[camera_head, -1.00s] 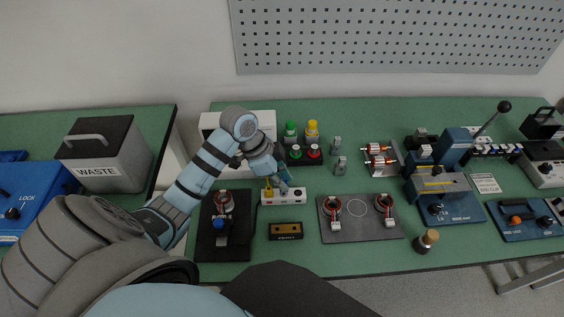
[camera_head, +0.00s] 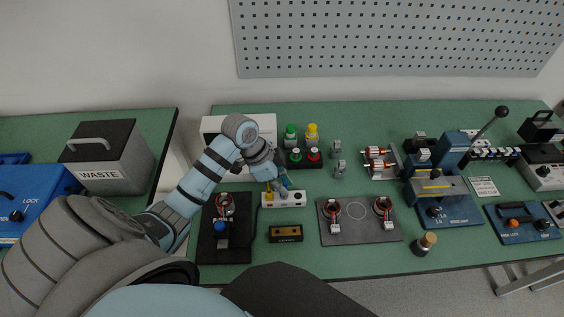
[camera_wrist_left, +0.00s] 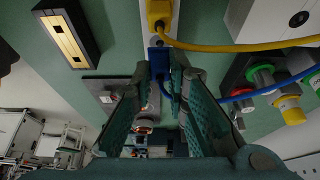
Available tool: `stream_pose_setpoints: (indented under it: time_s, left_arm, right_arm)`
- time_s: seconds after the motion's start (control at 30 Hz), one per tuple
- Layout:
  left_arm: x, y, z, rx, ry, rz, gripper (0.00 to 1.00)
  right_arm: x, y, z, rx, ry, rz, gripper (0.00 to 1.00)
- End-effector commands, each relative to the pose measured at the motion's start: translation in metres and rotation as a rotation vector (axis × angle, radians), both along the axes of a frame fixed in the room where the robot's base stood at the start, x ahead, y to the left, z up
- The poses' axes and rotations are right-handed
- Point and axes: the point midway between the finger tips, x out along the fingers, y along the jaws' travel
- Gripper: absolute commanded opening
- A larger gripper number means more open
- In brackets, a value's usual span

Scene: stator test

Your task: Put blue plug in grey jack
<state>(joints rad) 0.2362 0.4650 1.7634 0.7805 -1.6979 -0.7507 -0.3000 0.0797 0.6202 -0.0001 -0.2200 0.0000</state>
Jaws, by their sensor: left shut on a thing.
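The blue plug (camera_wrist_left: 158,62) is between the fingertips of my left gripper (camera_wrist_left: 163,72), which is shut on it. In the head view my left gripper (camera_head: 283,184) is at the back edge of the white jack strip (camera_head: 294,201). The yellow plug (camera_head: 268,194) stands at the left end of this strip, and in the left wrist view the yellow plug (camera_wrist_left: 159,12) is just beyond the blue one. The plug's tip and the grey jack are not clear, so I cannot tell whether the blue plug is in a jack. My right gripper is not in view.
A yellow cable (camera_wrist_left: 235,47) runs right from the yellow plug. Green and red terminals (camera_head: 313,154) stand behind the strip. A black box with a yellow window (camera_head: 286,233) lies in front. A dark fixture (camera_head: 209,244) stands left and a grey mat (camera_head: 358,233) lies right.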

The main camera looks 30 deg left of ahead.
Motion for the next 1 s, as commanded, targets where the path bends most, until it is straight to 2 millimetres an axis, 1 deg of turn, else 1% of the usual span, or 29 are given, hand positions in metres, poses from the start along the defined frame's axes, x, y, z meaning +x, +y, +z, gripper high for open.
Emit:
stream_pose_setpoints:
  time_s: [0.33,0.63,0.87,1.0]
  left_arm:
    - [0.0001,0.0000,-0.0007,0.001,-0.001,0.000,0.00]
    - [0.0000,0.0004,-0.0068,0.000,0.000,0.000,0.00]
    - [0.0000,0.0005,-0.0074,0.001,-0.001,0.000,0.00]
    - [-0.0001,0.0003,-0.0092,0.001,-0.001,0.000,0.00]
  right_arm:
    - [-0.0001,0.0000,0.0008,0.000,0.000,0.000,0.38]
    - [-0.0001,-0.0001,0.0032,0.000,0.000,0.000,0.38]
    - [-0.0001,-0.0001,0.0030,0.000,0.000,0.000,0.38]
    - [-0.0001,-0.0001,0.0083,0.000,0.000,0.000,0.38]
